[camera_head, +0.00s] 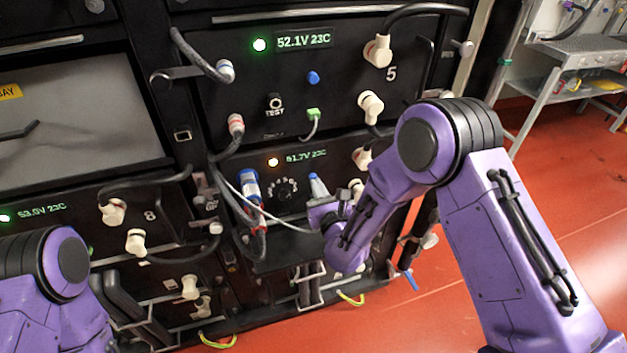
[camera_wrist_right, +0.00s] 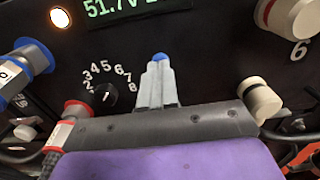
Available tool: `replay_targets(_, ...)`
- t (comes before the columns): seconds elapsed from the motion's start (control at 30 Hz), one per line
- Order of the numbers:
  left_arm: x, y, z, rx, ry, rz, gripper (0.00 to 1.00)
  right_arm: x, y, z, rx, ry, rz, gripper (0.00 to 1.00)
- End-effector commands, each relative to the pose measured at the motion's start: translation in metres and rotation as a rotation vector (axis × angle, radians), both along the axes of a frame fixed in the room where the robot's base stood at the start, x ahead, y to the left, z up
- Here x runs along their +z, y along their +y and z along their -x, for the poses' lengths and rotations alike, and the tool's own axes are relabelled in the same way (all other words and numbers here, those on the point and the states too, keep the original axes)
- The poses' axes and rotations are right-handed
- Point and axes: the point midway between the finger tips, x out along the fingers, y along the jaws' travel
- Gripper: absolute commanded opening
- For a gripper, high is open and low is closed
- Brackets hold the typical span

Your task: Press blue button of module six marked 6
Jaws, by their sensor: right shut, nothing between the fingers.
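Module six is the dark panel with the amber light (camera_head: 273,162) and the 51.7V display (camera_head: 306,155). Its white mark 6 (camera_wrist_right: 300,50) shows at the right of the wrist view. The blue button (camera_wrist_right: 160,57) shows just past the fingertips of my right gripper (camera_wrist_right: 158,75), in line with them. The fingers are together and hold nothing. I cannot tell whether the tips touch the button. In the head view, my right gripper (camera_head: 319,187) is in front of the lower panel. My left arm comes in at bottom left; its gripper is out of view.
A numbered dial (camera_wrist_right: 104,95) sits left of the fingers, a blue-collared connector (camera_head: 249,185) farther left, and a cream plug (camera_wrist_right: 262,97) on the right. Module 5 above has its own blue button (camera_head: 313,77). Cables hang around the panels; red floor is open at right.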

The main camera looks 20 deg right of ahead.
Motion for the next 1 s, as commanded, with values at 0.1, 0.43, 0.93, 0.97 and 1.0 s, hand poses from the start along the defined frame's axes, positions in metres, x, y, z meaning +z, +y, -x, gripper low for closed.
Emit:
replay_targets(0.1, -0.001, 0.000, 0.000, 0.000, 0.000, 0.000, 0.00, 0.000, 0.000, -0.003, -0.001, -0.001, -0.001, 0.00)
replay_targets(0.43, -0.002, 0.000, 0.000, 0.000, 0.000, 0.000, 0.00, 0.000, 0.000, -0.009, 0.000, 0.000, -0.001, 0.00)
replay_targets(0.93, 0.000, 0.000, 0.000, 0.000, 0.000, 0.000, 0.00, 0.000, 0.000, 0.015, 0.001, 0.001, -0.001, 0.00)
replay_targets(0.97, 0.000, 0.000, 0.000, 0.000, 0.000, 0.000, 0.00, 0.000, 0.000, 0.017, 0.001, 0.001, 0.000, 0.00)
replay_targets(1.0, 0.000, 0.000, 0.000, 0.000, 0.000, 0.000, 0.00, 0.000, 0.000, 0.021, 0.002, 0.001, 0.000, 0.00)
